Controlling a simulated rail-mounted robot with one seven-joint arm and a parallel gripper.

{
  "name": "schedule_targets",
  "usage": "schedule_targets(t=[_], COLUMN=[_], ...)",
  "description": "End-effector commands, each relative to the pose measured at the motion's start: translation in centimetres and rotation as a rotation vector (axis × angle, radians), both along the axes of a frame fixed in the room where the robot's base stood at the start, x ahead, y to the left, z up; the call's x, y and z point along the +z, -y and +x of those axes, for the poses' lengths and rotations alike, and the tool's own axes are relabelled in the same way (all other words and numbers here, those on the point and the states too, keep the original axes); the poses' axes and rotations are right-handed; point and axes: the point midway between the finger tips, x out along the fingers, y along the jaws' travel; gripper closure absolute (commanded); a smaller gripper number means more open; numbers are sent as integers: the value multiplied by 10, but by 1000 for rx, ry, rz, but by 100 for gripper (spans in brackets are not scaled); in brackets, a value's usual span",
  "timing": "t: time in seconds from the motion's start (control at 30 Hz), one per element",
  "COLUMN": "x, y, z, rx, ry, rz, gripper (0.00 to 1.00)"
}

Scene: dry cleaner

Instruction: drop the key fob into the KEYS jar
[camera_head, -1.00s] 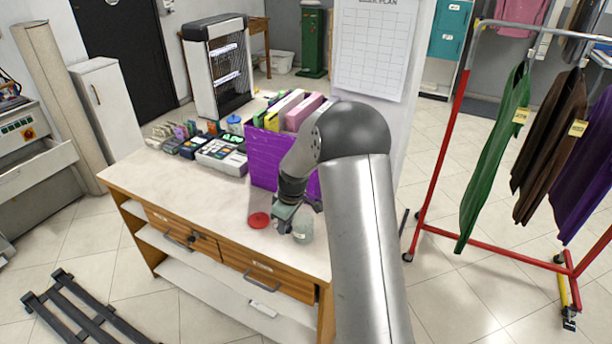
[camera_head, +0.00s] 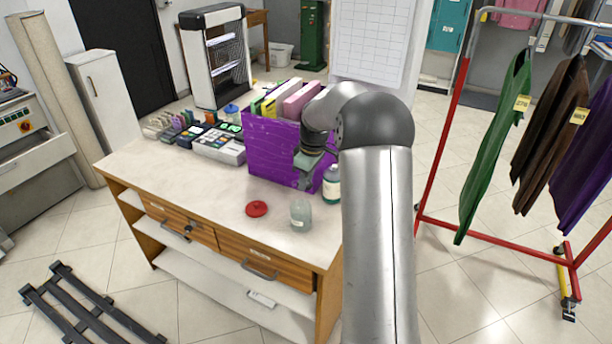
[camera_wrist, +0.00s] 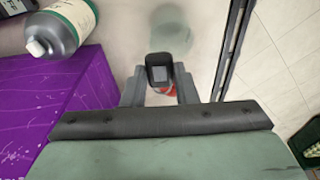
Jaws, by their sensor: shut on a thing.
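My gripper (camera_head: 306,178) is raised over the counter, in front of the purple box and behind the jar. In the wrist view my gripper (camera_wrist: 160,92) is shut on the key fob (camera_wrist: 160,68), a small dark block sticking out between the fingertips. Something red shows behind it; I cannot tell whether it belongs to the fob. The jar (camera_head: 301,214) is small, clear and pale, with a light label too small to read. It stands upright near the counter's front right, apart from my gripper. A red round lid (camera_head: 257,209) lies flat to its left, so the jar appears open.
The purple box (camera_head: 268,155) holding upright folders stands close behind my gripper. A white-labelled bottle (camera_head: 331,184) stands just right of it, near my arm; it also shows in the wrist view (camera_wrist: 60,28). The counter's (camera_head: 190,188) front left is clear. A clothes rack (camera_head: 500,240) stands right.

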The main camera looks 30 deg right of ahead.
Motion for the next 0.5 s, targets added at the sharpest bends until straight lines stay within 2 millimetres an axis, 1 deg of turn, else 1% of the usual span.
schedule_targets(t=[0.03, 0.1, 0.4, 0.43, 0.47, 0.5], x=[-9, -13, -14, -14, -14, -14], y=[0, 0, 0, 0, 0, 0], z=[0, 0, 0, 0, 0, 0], rx=[0, 0, 0, 0, 0, 0], ry=[0, 0, 0, 0, 0, 0], rz=[0, 0, 0, 0, 0, 0], gripper=[95, 95, 95, 68, 60, 49])
